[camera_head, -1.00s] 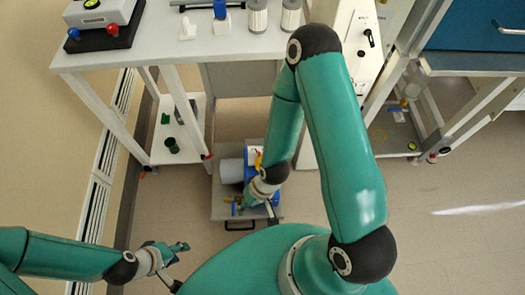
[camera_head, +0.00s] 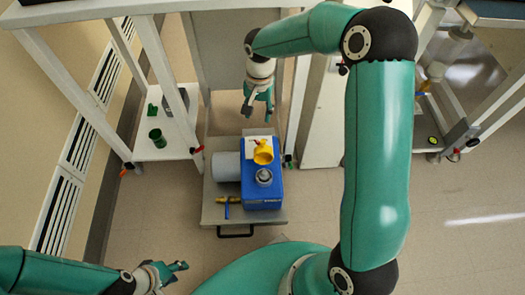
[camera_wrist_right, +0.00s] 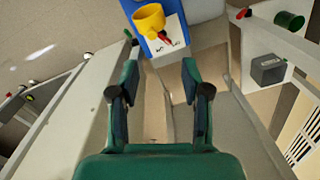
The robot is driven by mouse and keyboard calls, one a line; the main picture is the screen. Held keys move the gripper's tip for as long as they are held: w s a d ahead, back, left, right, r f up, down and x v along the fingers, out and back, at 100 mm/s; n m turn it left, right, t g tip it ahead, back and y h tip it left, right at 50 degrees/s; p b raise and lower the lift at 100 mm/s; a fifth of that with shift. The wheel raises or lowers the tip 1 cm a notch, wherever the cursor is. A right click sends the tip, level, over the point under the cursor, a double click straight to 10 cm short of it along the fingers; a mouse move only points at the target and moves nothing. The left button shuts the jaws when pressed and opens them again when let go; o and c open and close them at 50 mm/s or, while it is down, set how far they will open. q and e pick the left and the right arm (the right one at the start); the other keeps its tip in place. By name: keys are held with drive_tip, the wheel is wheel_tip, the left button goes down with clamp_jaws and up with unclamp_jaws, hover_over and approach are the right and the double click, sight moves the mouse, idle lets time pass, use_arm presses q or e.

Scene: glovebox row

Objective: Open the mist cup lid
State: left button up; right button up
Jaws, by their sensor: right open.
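A blue machine (camera_head: 262,196) sits on a low grey platform. On top is a dark grey round fitting (camera_head: 264,177), and just behind it a yellow cup-shaped piece (camera_head: 263,152) with its hollow showing; I take this as the mist cup lid, tilted up, clear of the fitting. In the right wrist view the yellow piece (camera_wrist_right: 149,18) stands beyond the fingertips, apart from them. My right gripper (camera_head: 257,112) is open and empty behind the machine; it also shows in the wrist view (camera_wrist_right: 160,68). My left gripper (camera_head: 177,266) is at lower left, far from the machine; its opening is unclear.
A light grey cylinder (camera_head: 226,166) lies left of the blue machine, and a brass fitting (camera_head: 226,200) is at the front left. A white bench frame with a lower shelf (camera_head: 172,138) holding a green cup (camera_head: 157,138) stands left. Floor in front is clear.

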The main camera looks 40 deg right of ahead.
sight(263, 141)
drive_tip(key=shift+m, duration=0.4)
drive_tip(key=f+b, duration=0.1)
drive_tip(key=f, duration=0.4)
drive_tip(key=d+f+b, duration=0.1)
drive_tip(key=f+b, duration=0.1)
drive_tip(key=f, duration=0.3)
drive_tip(key=f+b, duration=0.1)
drive_tip(key=f, duration=0.4)
drive_tip(key=shift+d+f, duration=0.35)
drive_tip(key=shift+d, duration=0.05)
use_arm(q)
wheel_tip(263, 141, down, 5)
drive_tip(key=shift+f, duration=0.2)
use_arm(e)
clamp_jaws()
